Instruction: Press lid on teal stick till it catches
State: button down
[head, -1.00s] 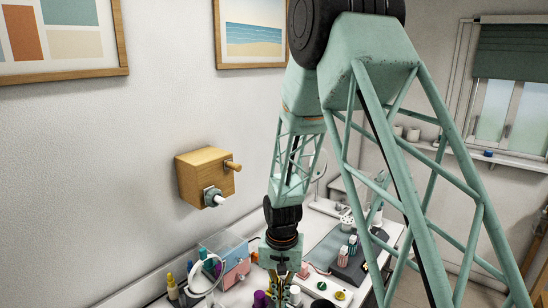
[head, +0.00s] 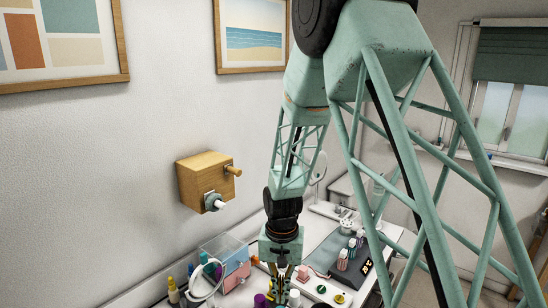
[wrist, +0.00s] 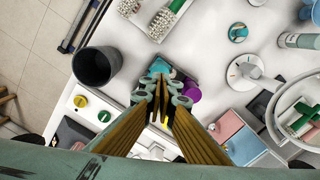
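My gripper (head: 280,288) points down over the crowded vanity top in the head view. In the wrist view my gripper's fingers (wrist: 161,103) are close together, and I cannot tell whether a lid is between them. A teal rounded piece (wrist: 160,67) shows just beyond the fingertips, partly covered by them; it may be the teal stick or its lid. A purple piece (wrist: 191,91) is right beside the fingers on the right. In the head view a purple top (head: 260,300) stands left of the fingers and a white top (head: 294,298) right of them. No lid is clearly identifiable.
A dark cup (wrist: 96,66) stands left of the fingers in the wrist view. A panel with yellow and green knobs (wrist: 104,116) lies below it. A pink and blue box (head: 237,268) and a white ring (head: 205,279) stand to the left. A wooden wall box (head: 203,182) hangs above.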

jog(key=shift+r+p, duration=0.35)
jog(key=shift+r, duration=0.55)
jog(key=s+d+r+t+b, duration=0.1)
jog(key=s+d+r+b, duration=0.1)
jog(key=s+d+r, duration=0.35)
jog(key=s+d+r+b, duration=0.1)
jog(key=s+d+r, duration=0.15)
jog(key=r, duration=0.55)
jog(key=s+d+r+t+b, duration=0.1)
jog(key=s+d+r+b, duration=0.15)
jog(key=s+r, duration=0.35)
jog(key=s+d+r+b, duration=0.1)
jog(key=s+d+r, duration=0.1)
jog(key=s, duration=0.6)
jog(key=s+d+r+n+t+b, duration=0.1)
jog(key=s+d+r+b, duration=0.1)
jog(key=s, duration=0.6)
jog(key=s+d+r+t+b, duration=0.1)
jog(key=s+d, duration=0.3)
jog(key=s, duration=0.4)
jog(key=shift+s+d+r+n+b, duration=0.2)
jog(key=shift+s+r+n+b, duration=0.1)
jog(key=shift+r+n+b, duration=0.15)
